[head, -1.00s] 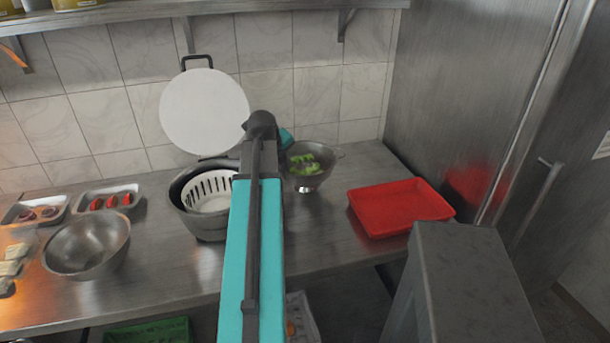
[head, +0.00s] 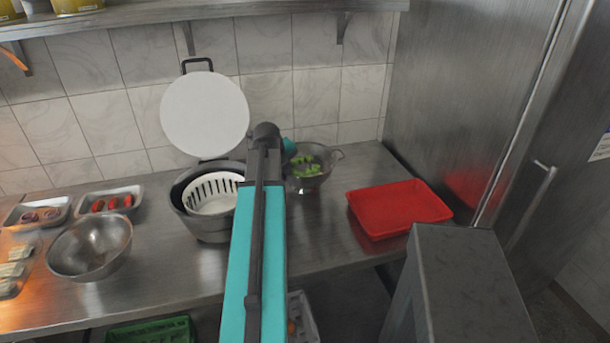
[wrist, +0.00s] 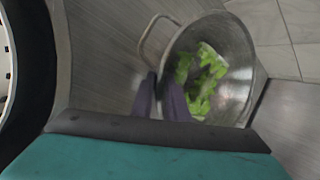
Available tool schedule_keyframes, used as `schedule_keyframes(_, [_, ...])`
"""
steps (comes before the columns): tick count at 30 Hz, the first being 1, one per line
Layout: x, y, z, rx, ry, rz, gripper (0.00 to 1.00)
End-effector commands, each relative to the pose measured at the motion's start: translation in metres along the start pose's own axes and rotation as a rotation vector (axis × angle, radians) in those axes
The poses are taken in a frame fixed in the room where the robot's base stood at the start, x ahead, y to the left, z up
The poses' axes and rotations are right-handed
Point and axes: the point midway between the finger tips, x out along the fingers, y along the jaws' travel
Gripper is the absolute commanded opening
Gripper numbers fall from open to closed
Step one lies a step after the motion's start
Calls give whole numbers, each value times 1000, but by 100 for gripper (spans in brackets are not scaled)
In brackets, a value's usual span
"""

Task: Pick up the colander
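The colander (head: 313,182) is a steel bowl with wire loop handles and green leafy pieces inside. It stands on the steel counter, just right of my arm's end in the head view. In the wrist view the colander (wrist: 240,88) fills the upper right, with one handle at its upper left. My gripper (wrist: 161,88) has two purple fingers at the colander's near rim, with a narrow gap between them. One finger overlaps the bowl and the other is outside it. Whether they touch the rim is unclear. In the head view my arm hides the fingers.
A pot (head: 207,228) with a white slotted basket (head: 212,205) stands close left of my arm, a round white lid (head: 205,115) behind it. A red tray (head: 400,207) lies to the right. A steel bowl (head: 90,247) and small food trays are at left. The front counter is clear.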

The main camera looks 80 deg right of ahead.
Motion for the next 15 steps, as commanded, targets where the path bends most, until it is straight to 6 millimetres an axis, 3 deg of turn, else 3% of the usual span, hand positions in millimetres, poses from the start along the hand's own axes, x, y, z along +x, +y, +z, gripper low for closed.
schedule_keyframes(6, [13, 0, 0, 0, 0, 1, 14])
schedule_keyframes(15, [15, 0, 0, 0, -1, 0, 14])
